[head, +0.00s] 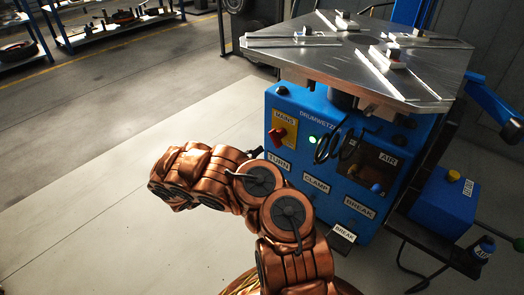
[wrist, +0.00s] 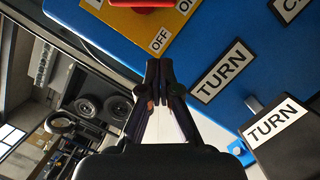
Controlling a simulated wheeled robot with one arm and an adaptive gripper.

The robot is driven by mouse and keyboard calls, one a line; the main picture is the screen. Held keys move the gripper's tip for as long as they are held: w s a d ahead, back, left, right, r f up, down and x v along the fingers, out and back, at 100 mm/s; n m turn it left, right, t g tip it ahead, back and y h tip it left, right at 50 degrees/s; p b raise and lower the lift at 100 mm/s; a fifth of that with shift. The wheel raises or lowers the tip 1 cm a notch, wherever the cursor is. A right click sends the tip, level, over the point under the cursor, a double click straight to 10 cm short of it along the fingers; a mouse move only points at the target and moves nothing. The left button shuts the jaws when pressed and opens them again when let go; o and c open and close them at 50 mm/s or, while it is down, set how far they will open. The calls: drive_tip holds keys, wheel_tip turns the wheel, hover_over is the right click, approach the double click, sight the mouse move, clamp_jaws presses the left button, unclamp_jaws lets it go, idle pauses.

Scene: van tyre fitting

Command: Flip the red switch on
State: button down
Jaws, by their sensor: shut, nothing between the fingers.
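The red switch (head: 278,133) sits on a yellow plate (head: 287,126) under a MAINS label, on the front of the blue machine (head: 330,205). In the wrist view, the red switch (wrist: 126,5) shows only partly at the top edge. The yellow plate (wrist: 150,24) there carries OFF and ON labels. I cannot tell the switch's position. My gripper (wrist: 158,64) is shut and empty, its tips appearing just below the OFF label, with the switch beyond them. Whether they touch the panel is unclear. In the head view my arm largely hides the gripper.
The TURN label (wrist: 222,72) is right of my fingers. A green light (head: 312,139) and coiled black cable (head: 335,146) are right of the switch. A metal turntable (head: 345,65) overhangs the panel. The floor at left (head: 90,215) is clear.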

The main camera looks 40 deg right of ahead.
drive_tip(key=a+p, duration=0.3)
drive_tip(key=a, duration=0.5)
drive_tip(key=shift+w+a+f, duration=0.2)
drive_tip(key=shift+f, duration=0.25)
